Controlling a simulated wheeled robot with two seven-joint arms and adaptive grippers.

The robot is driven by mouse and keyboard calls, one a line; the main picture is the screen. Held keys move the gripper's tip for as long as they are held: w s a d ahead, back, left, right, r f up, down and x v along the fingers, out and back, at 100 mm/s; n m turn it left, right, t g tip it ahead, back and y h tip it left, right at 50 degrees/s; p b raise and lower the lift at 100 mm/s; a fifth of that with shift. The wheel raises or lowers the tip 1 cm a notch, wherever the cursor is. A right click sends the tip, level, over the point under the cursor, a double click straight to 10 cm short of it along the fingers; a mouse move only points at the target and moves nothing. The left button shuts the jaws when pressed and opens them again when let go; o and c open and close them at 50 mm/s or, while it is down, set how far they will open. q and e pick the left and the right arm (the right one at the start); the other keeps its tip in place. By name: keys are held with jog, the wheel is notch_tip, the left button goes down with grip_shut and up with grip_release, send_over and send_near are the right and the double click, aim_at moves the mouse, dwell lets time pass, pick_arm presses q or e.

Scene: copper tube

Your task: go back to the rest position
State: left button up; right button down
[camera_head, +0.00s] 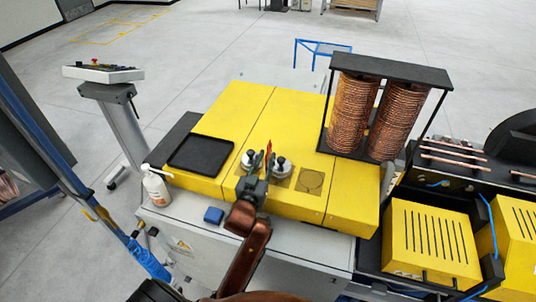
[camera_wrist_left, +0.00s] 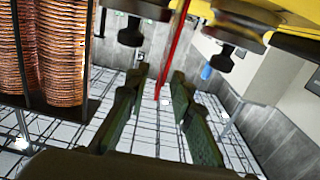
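My left gripper (camera_head: 263,160) is over the front part of the yellow machine (camera_head: 255,120), with my brown arm reaching up to it from the bottom of the head view. In the left wrist view its two dark green fingers (camera_wrist_left: 157,80) stand apart with nothing held between them. A thin red rod (camera_wrist_left: 175,45) shows in line with the gap, apart from both fingers as far as I can tell. The red rod also shows in the head view (camera_head: 268,147) between two metal knobs (camera_head: 281,165). My right gripper is not in view.
Two copper coils (camera_head: 353,112) stand in a black frame at the right. A black tray (camera_head: 201,154), a white bottle (camera_head: 156,187) and a blue block (camera_head: 213,215) are left of the gripper. Copper tubes (camera_head: 455,159) lie on a rack at the far right.

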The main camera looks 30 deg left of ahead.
pick_arm(q)
jog(key=v, duration=0.2)
jog(key=shift+s+d+f, duration=0.1)
jog(key=shift+s+d, duration=0.2)
jog(key=shift+s, duration=0.45)
